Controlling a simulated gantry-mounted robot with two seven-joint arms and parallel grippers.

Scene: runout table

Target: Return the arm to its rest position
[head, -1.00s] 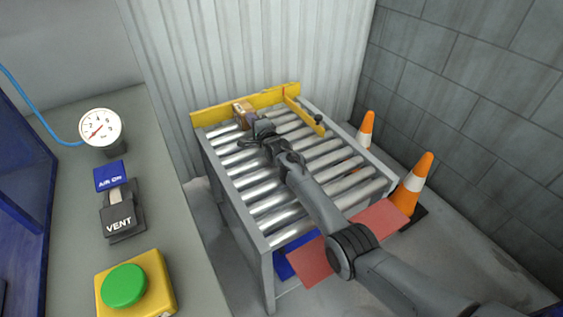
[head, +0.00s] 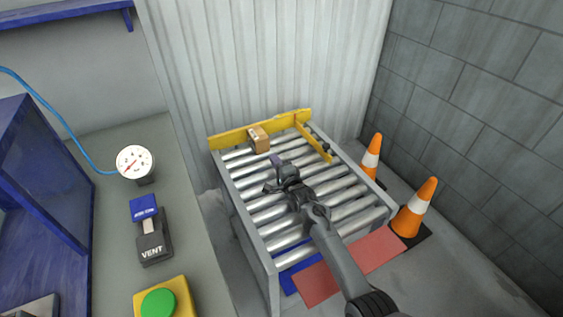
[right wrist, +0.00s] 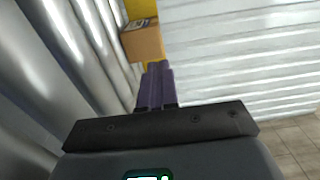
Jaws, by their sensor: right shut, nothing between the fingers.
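My right gripper (head: 275,174) is over the rollers of the runout table (head: 233,193), with its arm coming in from the lower right. Its fingers (right wrist: 155,87) are together and empty in the right wrist view. A small brown box (head: 259,140) sits at the far end of the rollers by the yellow end stop (head: 232,138). The box also shows in the right wrist view (right wrist: 142,43), beyond the fingertips and apart from them. My left gripper is not in view.
Two orange and white cones (head: 415,208) stand right of the table by the block wall. A red mat (head: 350,264) lies at its near end. A bench at left holds a gauge (head: 135,162), a lever labelled VENT (head: 152,247) and a green button (head: 158,303).

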